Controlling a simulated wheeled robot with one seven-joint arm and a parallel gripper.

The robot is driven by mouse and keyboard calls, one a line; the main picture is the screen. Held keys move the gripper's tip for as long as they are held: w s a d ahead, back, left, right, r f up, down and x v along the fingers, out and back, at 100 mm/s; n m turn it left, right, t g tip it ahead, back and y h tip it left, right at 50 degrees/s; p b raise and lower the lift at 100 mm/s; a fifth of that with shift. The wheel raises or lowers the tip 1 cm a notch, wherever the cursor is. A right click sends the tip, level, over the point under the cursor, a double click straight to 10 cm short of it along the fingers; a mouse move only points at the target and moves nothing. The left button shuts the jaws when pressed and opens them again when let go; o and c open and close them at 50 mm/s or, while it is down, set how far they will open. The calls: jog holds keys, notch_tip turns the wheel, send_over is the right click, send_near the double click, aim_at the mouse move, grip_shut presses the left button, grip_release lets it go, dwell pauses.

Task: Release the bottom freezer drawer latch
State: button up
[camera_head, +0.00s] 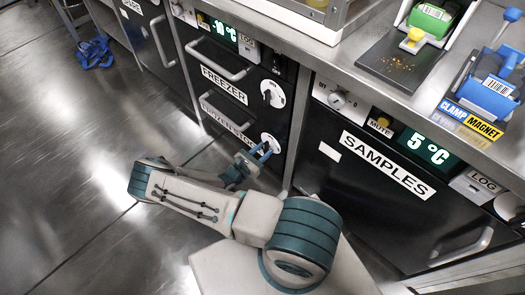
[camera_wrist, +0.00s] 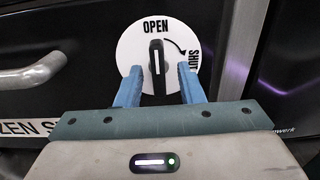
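The bottom freezer drawer latch (camera_head: 268,141) is a round white dial on the black freezer front. In the wrist view its dial (camera_wrist: 130,45) reads OPEN at the top and SHUT at the right, with a curved arrow between. Its black knob (camera_wrist: 156,58) stands upright, with its white line towards OPEN. My gripper (camera_wrist: 160,74) is open, with one blue finger on each side of the knob and a gap visible on both sides. In the head view my gripper (camera_head: 259,157) is at the lower latch and partly covers it.
The upper freezer drawer has its own latch (camera_head: 272,93) and handle (camera_head: 216,60). The bottom drawer's handle (camera_wrist: 35,72) is left of the dial. A SAMPLES cabinet (camera_head: 375,185) stands to the right. The floor (camera_head: 80,150) at left is mostly clear, with blue straps (camera_head: 93,52) farther back.

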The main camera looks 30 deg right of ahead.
jog(key=shift+a, duration=0.1)
jog(key=p+v, duration=0.2)
jog(key=v, duration=1.1)
jog(key=shift+a, duration=0.3)
jog(key=shift+s, duration=0.1)
notch_tip(320, 180, up, 40)
jog(key=s+a+m+g+y+p, duration=0.1)
jog(key=a+m+g+y+p, duration=0.1)
jog(key=m+g+y+p, duration=0.95)
jog(key=s+r+m+t+y+p, duration=0.1)
jog(key=s+r+m+t+p, duration=0.1)
jog(key=r, duration=0.9)
jog(key=s+r+m+t+y+p, duration=0.2)
jog(key=s+r+m+p, duration=0.3)
jog(key=r+p, duration=0.4)
jog(key=s+d+r+m+t+y+p, duration=0.1)
jog(key=s+r+m+t+p, duration=0.3)
jog(key=r, duration=0.9)
jog(key=shift+s+r+y+p, duration=0.35)
jog(key=shift+s+y+p, duration=0.4)
jog(key=shift+s, duration=0.2)
